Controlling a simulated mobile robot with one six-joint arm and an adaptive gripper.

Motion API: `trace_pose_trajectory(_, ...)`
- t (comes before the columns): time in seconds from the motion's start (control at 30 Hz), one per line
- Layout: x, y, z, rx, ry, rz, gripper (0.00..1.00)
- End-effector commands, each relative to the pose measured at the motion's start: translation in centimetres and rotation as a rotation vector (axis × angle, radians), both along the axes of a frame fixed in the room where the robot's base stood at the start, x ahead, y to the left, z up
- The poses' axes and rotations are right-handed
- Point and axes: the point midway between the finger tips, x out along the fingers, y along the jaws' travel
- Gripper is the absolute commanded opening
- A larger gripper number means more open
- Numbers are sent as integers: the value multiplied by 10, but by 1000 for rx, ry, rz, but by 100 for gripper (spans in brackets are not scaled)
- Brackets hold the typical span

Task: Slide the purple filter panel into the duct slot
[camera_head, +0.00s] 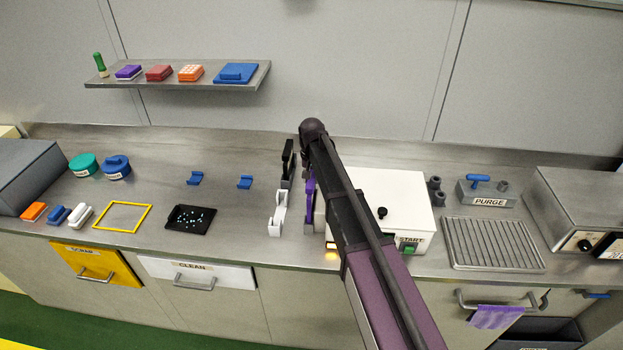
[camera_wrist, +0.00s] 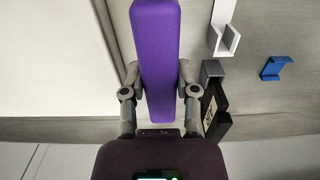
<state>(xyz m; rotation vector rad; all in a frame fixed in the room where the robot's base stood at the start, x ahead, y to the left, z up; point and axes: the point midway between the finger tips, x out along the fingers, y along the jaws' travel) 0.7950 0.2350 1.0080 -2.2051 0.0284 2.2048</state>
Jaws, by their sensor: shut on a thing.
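The purple filter panel (camera_wrist: 157,35) is between the two fingers of my gripper (camera_wrist: 160,74) in the wrist view, which are shut on it. In the head view a narrow strip of the purple panel (camera_head: 309,202) shows upright, left of my arm and close to the white box (camera_head: 398,196). I cannot make out the duct slot for certain in either view.
A white holder (camera_head: 278,215) and a black labelled piece (camera_head: 287,165) stand just left of the panel. They also show in the wrist view, as the white holder (camera_wrist: 224,38) and black piece (camera_wrist: 217,112). Blue hooks (camera_head: 244,182) and a black tray (camera_head: 190,218) lie further left.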

Motion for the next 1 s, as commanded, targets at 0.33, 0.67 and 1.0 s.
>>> trace_pose_trajectory(0.33, 0, 0, -7, 0, 0, 0, 0)
trace_pose_trajectory(0.67, 0, 0, -13, 0, 0, 0, 0)
trace_pose_trajectory(1.0, 0, 0, -19, 0, 0, 0, 0)
